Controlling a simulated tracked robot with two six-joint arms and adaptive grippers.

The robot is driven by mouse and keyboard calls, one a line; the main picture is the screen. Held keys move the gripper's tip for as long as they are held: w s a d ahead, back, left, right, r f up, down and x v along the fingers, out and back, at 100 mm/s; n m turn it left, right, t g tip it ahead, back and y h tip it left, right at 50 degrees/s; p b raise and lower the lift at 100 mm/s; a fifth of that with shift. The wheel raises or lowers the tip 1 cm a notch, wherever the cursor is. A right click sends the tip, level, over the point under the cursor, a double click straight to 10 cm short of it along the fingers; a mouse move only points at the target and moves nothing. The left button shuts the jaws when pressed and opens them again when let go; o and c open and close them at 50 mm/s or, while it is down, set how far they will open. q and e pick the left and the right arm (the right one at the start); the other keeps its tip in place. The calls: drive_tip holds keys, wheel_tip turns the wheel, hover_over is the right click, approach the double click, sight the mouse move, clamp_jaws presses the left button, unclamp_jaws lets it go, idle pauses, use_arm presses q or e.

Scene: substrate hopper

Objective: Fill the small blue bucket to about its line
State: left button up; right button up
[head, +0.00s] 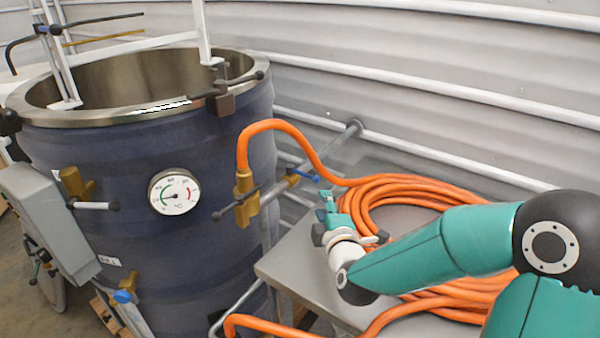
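No small blue bucket shows in the head view. A large dark-blue tank (225,250) with an open metal rim fills the left side; it has a round dial (173,191) on its wall. A brass valve (245,198) on its right side joins an orange hose. My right gripper (328,205) is over the grey table, in front of the hose coil and right of the brass valve. It is small and seen from behind, so its finger opening is unclear. I see nothing clearly held in it. My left gripper is out of view.
A coiled orange hose (400,190) lies on the grey table (290,262), partly behind my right arm. A grey control box (45,222) stands at the tank's left. A corrugated wall with white pipes (450,90) closes off the back. The table's left front corner is bare.

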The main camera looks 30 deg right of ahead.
sight(307, 177)
drive_tip(key=p+x, duration=0.1)
drive_tip(key=x, duration=0.4)
drive_tip(key=p+x, duration=0.1)
drive_tip(key=x, duration=0.4)
drive_tip(key=p+x, duration=0.2)
drive_tip(key=x, duration=0.3)
drive_tip(key=shift+w+a, duration=0.25)
drive_tip(key=shift+w, duration=0.25)
clamp_jaws()
